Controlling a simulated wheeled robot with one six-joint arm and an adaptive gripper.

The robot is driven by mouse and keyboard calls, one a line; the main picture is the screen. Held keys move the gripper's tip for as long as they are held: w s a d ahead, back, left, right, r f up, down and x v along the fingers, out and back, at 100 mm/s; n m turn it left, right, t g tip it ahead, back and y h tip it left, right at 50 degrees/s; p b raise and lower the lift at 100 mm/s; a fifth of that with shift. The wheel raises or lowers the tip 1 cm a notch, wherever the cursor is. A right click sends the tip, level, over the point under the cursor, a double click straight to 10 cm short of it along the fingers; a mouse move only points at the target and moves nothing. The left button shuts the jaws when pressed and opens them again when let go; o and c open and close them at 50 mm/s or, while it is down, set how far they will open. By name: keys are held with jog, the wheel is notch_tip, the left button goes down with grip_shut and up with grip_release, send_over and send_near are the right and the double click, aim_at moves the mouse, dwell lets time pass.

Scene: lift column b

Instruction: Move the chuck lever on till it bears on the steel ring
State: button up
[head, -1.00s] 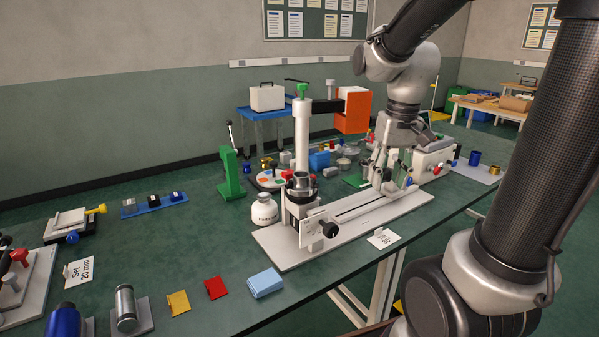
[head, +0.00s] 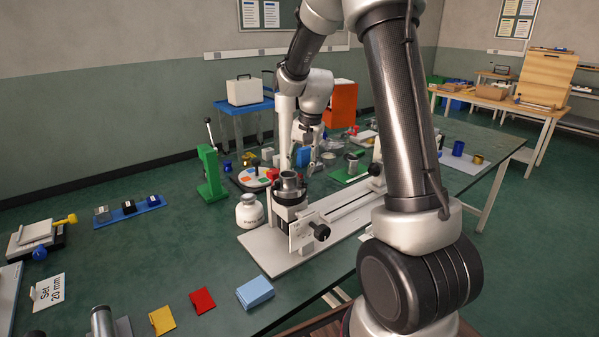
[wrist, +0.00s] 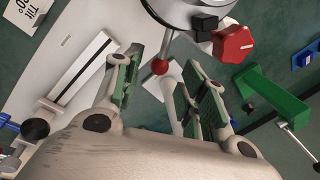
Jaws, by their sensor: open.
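The chuck lever (wrist: 167,45) is a short grey rod with a red ball end in the wrist view. It sticks out from a round pale chuck body (wrist: 185,12) cut off by the top edge. The ball lies between the fingertip lines of my gripper (wrist: 163,60), whose two fingers are apart; I see no clear contact.
A red knob with a black block (wrist: 232,43) sits beside the chuck. The white base plate (head: 262,250) and rail run right.

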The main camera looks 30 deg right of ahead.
jog(key=shift+w+a+f, duration=0.1)
jog(key=shift+w+f, duration=0.05)
jog(key=shift+f, duration=1.05)
jog(key=shift+c, duration=0.2)
grip_shut()
jog(key=s+d+m+h, duration=0.1)
jog(key=s+d+m, duration=0.1)
jog(key=s+m, duration=0.4)
jog(key=shift+d+m+t, duration=0.3)
jog(key=shift+m, duration=0.6)
